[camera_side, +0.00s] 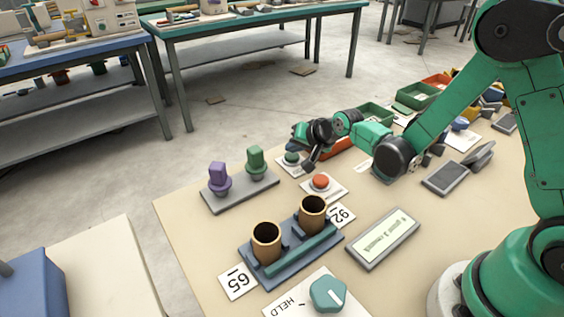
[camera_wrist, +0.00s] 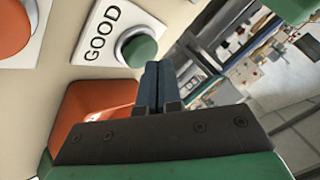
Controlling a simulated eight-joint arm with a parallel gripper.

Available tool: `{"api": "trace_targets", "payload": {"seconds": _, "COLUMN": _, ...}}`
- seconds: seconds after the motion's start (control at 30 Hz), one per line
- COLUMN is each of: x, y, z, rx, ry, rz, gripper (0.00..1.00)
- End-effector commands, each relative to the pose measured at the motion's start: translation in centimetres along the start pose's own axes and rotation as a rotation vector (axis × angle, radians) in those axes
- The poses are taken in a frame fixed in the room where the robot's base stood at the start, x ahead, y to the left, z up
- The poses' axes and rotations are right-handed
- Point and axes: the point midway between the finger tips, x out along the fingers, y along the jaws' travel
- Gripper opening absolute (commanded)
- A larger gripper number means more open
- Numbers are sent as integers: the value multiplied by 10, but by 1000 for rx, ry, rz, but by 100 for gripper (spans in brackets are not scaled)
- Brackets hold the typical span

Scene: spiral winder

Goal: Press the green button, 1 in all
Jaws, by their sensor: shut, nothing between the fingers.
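The green button (camera_side: 291,158) sits on a white plate behind the orange-red button. My gripper (camera_side: 308,166) is shut and empty, fingers pointing down just right of the green button. In the wrist view my gripper (camera_wrist: 152,66) has its closed fingertips beside the button's lower right edge, partly overlapping it. I cannot tell whether they touch it.
The orange-red button (camera_side: 320,182) is in front. A stand with purple and green pegs (camera_side: 240,191) is at left; a blue rack (camera_side: 292,253) holds two brown cups. An orange tray (camera_wrist: 88,104) lies close by my gripper. A display (camera_side: 384,239) and a teal knob (camera_side: 328,293) stand nearer.

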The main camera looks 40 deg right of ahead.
Motion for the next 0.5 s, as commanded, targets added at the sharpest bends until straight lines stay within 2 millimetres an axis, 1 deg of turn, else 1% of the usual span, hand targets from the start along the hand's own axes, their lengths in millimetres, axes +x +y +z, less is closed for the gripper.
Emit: {"api": "trace_targets", "payload": {"seconds": 0.5, "x": 4, "y": 3, "z": 3, "rx": 0, "ry": 0, "rz": 0, "gripper": 0}}
